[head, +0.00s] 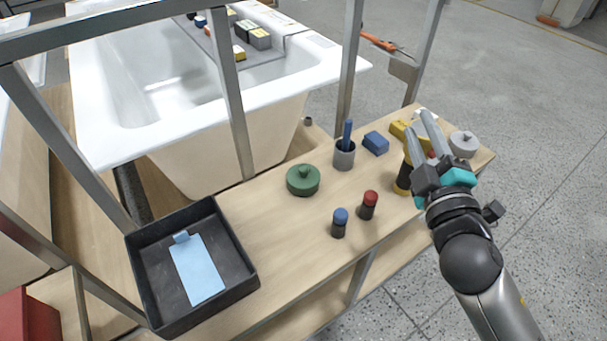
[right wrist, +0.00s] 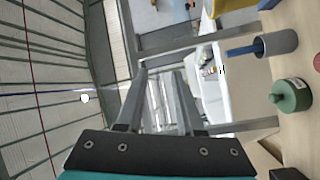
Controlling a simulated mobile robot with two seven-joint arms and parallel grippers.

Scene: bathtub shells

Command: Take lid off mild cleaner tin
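Two round tins with knobbed lids stand on the wooden bench. A green one (head: 303,180) is near the middle and also shows in the right wrist view (right wrist: 291,95). A grey one (head: 464,144) is near the right end. Both lids look seated; I cannot read which tin is the mild cleaner. My right gripper (head: 417,120) is raised over the right part of the bench, to the left of the grey tin in the head view and well right of the green one. Its fingers (right wrist: 159,72) are apart with nothing between them. My left gripper is not in view.
A black tray (head: 246,279) holding a light blue piece (head: 197,270) is at the left. A grey cup (head: 344,157), a blue block (head: 376,143), a blue-capped bottle (head: 339,222) and a red-capped bottle (head: 369,205) stand on the bench. Metal posts rise behind it.

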